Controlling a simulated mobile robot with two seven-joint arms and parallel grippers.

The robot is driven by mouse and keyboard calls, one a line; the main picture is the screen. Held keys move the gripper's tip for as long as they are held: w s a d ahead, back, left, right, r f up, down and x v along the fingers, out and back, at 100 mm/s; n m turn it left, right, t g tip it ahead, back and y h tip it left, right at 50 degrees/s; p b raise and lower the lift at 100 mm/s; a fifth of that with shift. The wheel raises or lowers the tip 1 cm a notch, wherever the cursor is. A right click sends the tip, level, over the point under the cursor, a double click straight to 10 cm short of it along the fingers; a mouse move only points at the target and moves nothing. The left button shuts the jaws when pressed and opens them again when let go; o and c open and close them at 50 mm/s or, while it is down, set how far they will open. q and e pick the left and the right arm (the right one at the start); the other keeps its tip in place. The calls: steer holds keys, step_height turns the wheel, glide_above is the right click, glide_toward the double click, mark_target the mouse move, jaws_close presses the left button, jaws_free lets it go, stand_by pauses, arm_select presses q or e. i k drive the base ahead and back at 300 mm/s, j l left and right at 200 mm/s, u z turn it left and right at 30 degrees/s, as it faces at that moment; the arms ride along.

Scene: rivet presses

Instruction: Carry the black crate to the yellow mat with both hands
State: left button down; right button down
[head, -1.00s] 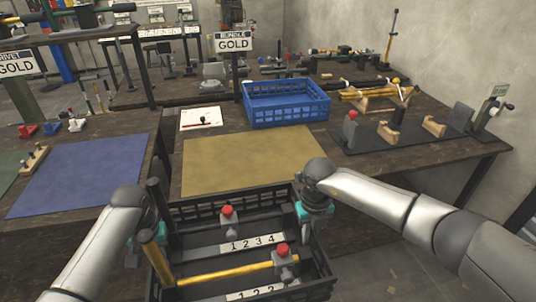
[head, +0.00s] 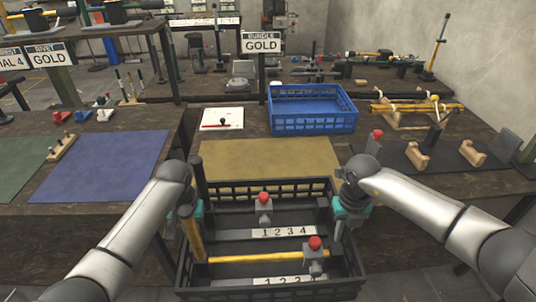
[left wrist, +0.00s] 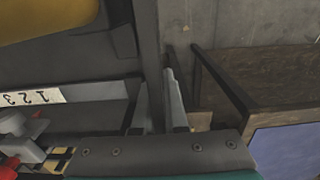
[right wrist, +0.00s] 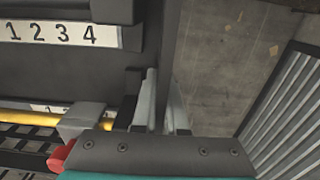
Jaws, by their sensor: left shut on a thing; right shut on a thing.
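The black crate (head: 350,272) is held level between my two arms in the lower middle of the head view. It carries gold and grey rods, red-topped grey clamps and white number strips. My left gripper (head: 190,212) is shut on its left wall; the wrist view shows the fingers (left wrist: 160,105) on either side of the wall. My right gripper (head: 350,212) is shut on the right wall, with its fingers (right wrist: 160,105) around it in the right wrist view. The yellow mat (head: 265,157) lies on the table just beyond the crate, its near edge hidden by the crate.
A blue crate (head: 312,125) stands behind the mat, with a white sheet (head: 222,118) to its left. Wooden rod stands (head: 415,112) and a dark board with wooden blocks (head: 420,160) are at the right. A blue mat (head: 105,165) lies on the left table. The yellow mat looks clear.

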mark_target(268, 165)
steer(key=i, duration=1.25)
